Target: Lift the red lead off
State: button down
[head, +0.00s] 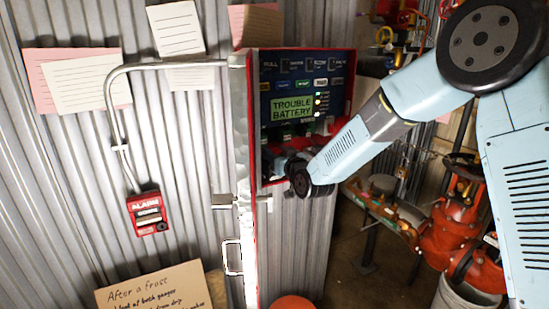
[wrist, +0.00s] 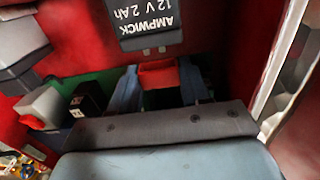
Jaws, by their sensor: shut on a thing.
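The red lead's end (wrist: 158,75) is a red block in the middle of the wrist view. My gripper (wrist: 160,82) is shut on it, with one blue finger on each side. Above it in the wrist view is a dark battery (wrist: 146,22) marked "AMPWICK 12V 2Ah", its lettering upside down. Small metal tabs show at the battery's near edge, close to the red block. I cannot tell whether the block touches them. In the head view my arm reaches into the red alarm panel (head: 353,85), below its "TROUBLE BATTERY" display (head: 292,107); the fingertips are hidden there.
The cabinet's red walls close in around my gripper. A red alarm box (head: 148,213) hangs on the corrugated wall. Red valves (head: 445,230) stand at right.

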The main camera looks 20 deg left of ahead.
jog(key=c, duration=0.8)
grip_release()
jog(key=shift+w+d+r, duration=0.1)
jog(key=shift+w+r, duration=0.05)
jog(key=shift+r, duration=0.05)
jog(key=shift+o, duration=0.5)
jog(key=v, duration=1.3)
jog(key=shift+s+d, duration=0.25)
jog(key=shift+d, duration=0.05)
